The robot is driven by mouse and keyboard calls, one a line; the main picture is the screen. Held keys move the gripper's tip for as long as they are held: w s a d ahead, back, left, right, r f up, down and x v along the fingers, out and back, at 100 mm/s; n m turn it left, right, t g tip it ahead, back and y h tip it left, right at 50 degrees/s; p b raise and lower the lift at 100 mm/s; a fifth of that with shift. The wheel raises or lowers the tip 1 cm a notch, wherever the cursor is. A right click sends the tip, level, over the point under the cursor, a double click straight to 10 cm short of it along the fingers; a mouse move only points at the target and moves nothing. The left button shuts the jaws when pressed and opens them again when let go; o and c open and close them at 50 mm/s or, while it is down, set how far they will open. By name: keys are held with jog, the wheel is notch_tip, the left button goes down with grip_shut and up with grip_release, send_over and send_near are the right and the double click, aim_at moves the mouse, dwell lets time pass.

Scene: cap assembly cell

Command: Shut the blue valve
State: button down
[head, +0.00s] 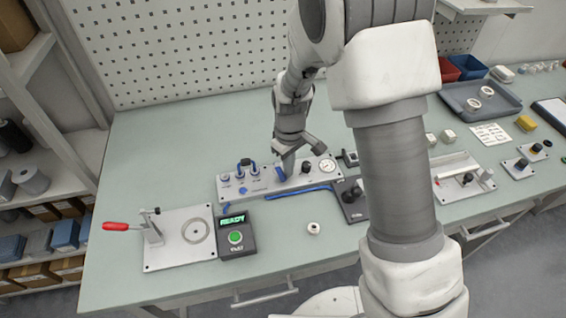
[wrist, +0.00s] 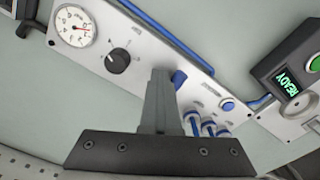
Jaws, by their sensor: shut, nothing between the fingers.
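The blue valve (head: 281,174) has a blue lever on the grey pneumatic panel (head: 265,190). In the wrist view the blue lever (wrist: 179,78) shows just to the right of my fingertips, partly hidden by them. My gripper (head: 289,176) is shut with nothing between its fingers. It points down at the panel, right beside the lever in the head view. In the wrist view my gripper (wrist: 163,72) is close to the lever; I cannot tell whether they touch. The lever's base is hidden.
The panel also carries a pressure gauge (wrist: 75,26), a black knob (wrist: 118,60), a blue button (wrist: 227,104) and tube fittings (wrist: 193,122). A box reading READY (head: 237,235) and a red-handled clamp plate (head: 165,255) stand front left. A small white ring part (head: 313,228) lies in front.

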jog(key=shift+s+d+r, duration=0.1)
jog(key=shift+s+d, duration=0.05)
jog(key=shift+s, duration=0.1)
notch_tip(320, 180, up, 7)
jog(key=p, duration=0.4)
dwell(0.4)
jog(key=shift+s, duration=0.1)
dwell(0.4)
